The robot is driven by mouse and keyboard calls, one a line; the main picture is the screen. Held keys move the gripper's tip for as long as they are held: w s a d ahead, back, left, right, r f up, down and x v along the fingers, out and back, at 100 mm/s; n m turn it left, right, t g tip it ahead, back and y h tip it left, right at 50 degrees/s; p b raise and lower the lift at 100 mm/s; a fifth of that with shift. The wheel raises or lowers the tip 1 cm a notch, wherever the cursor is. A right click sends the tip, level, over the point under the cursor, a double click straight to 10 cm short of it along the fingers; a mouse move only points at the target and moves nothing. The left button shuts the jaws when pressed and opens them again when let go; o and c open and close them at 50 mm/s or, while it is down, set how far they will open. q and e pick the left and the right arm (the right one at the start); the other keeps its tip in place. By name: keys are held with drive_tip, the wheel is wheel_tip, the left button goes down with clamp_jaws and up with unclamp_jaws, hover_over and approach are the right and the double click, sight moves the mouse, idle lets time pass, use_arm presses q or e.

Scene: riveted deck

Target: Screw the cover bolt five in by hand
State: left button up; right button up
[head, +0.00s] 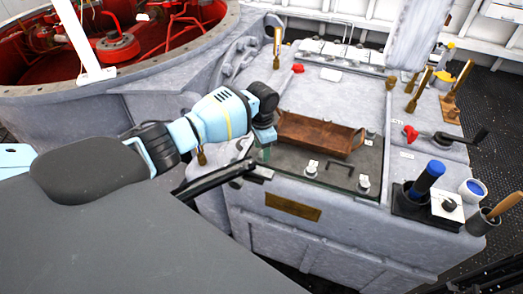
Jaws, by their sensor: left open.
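The tag numbers are too small to read, so I cannot tell which is bolt five. My right gripper is not in view.
A blue-handled tool (428,178), a white-and-blue cup (473,190) and a wooden-handled tool (505,205) stand at right. Brass levers (419,91) rise behind. A red-lined round opening (120,45) lies back left.

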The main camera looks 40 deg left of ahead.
use_arm(q)
wheel_tip(320, 180, up, 6)
drive_tip(key=shift+r+p, duration=0.1)
drive_tip(key=shift+p, duration=0.2)
idle(0.5)
